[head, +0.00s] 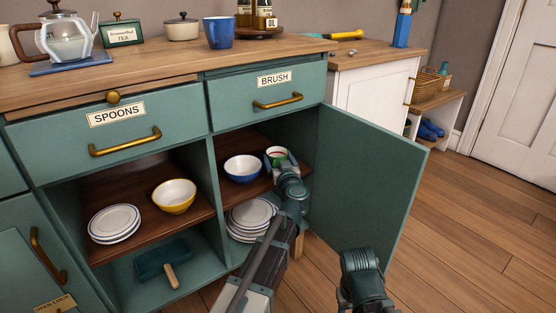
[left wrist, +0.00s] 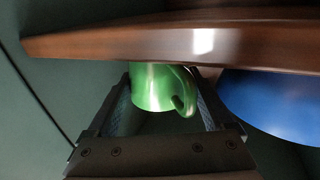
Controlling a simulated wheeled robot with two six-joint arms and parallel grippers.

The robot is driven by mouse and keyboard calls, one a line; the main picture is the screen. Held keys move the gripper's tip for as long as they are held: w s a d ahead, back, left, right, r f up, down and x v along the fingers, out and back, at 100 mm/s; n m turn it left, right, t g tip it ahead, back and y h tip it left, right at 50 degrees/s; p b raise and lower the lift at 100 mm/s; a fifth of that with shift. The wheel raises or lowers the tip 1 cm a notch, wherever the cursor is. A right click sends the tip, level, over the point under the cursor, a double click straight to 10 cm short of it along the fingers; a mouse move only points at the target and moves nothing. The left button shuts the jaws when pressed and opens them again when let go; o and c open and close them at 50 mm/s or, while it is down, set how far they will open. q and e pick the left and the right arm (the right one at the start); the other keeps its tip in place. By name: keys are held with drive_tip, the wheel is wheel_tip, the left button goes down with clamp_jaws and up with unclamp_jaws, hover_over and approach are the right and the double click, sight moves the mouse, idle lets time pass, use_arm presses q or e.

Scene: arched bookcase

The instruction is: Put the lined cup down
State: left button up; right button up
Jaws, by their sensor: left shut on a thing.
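The lined cup (head: 276,154) is green outside with a pale rim; red shows inside it. It is over the right end of the middle shelf (head: 260,187) in the open cupboard, right of a blue bowl (head: 243,168). My left gripper (head: 281,164) is shut on it. In the left wrist view the green cup (left wrist: 152,88) and its handle show between the two fingers, close to the wooden shelf edge (left wrist: 180,45). Whether the cup's base touches the shelf is hidden. My right gripper's fingers are not visible.
A yellow bowl (head: 174,195) and stacked plates (head: 114,222) stand on the left part of the shelf. More plates (head: 251,216) are below the blue bowl. The open cupboard door (head: 370,170) stands close right of my left arm.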

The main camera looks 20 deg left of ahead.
use_arm(q)
drive_tip(key=o, duration=1.2)
drive_tip(key=shift+o, duration=0.2)
drive_tip(key=shift+r+p, duration=0.25)
drive_tip(key=shift+p, duration=0.1)
drive_tip(key=v, duration=1.2)
drive_tip(key=shift+f, duration=0.15)
